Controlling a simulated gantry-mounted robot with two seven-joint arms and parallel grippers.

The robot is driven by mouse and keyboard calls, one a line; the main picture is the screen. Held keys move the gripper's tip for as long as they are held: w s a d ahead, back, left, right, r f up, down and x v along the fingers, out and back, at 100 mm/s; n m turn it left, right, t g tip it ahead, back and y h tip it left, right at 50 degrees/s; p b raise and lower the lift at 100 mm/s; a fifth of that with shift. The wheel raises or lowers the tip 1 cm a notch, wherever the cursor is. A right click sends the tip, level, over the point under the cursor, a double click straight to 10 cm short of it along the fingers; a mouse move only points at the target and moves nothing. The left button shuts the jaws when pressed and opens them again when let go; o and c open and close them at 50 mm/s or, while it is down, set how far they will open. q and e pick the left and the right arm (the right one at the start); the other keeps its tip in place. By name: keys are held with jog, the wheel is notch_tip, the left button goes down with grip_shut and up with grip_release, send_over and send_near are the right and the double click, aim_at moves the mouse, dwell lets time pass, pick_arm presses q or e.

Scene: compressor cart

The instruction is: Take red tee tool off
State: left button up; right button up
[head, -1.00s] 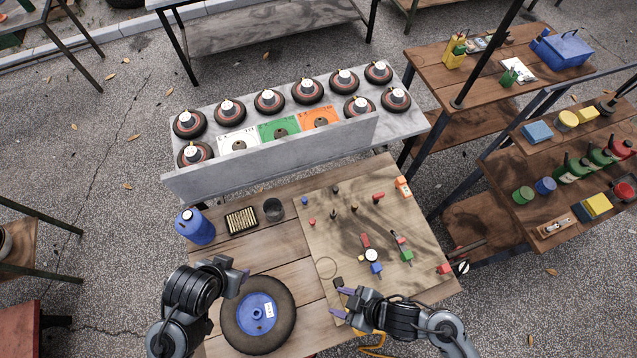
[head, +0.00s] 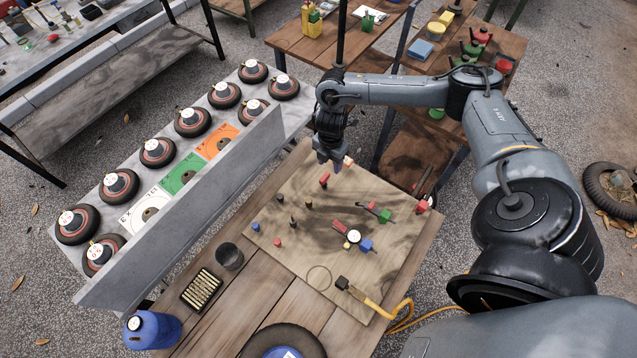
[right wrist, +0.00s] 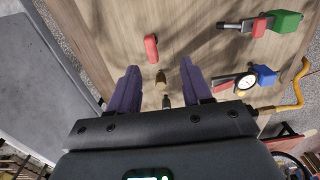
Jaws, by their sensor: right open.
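The red tee tool (head: 323,181) stands on the wooden board (head: 300,250), near its far edge. In the right wrist view the red tee tool (right wrist: 151,48) shows beyond the fingertips and roughly between them. My right gripper (head: 331,165) hangs over the far part of the board, close to the tool in the picture. Its purple fingers (right wrist: 160,75) are open with nothing held between them. I cannot tell the exact height gap to the tool. My left gripper is out of view.
Several small brass and dark fittings (head: 308,203) stand near the tee tool. A dial gauge with a blue block (head: 354,237) and a red-and-green tool (head: 380,213) lie to the right. A grey wall (head: 200,215) borders the bench on the left. A yellow hose (head: 375,305) lies in front.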

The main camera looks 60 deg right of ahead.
aim_at(325, 177)
jog(key=shift+w+f, duration=0.25)
jog(key=shift+w, duration=0.15)
jog(key=shift+w+a+f, duration=0.1)
jog(key=shift+w+f, duration=0.05)
jog(key=shift+f, duration=2.3)
jog(key=shift+w+a+f, duration=0.1)
jog(key=shift+w+f, duration=0.05)
jog(key=shift+f, duration=2.3)
grip_shut()
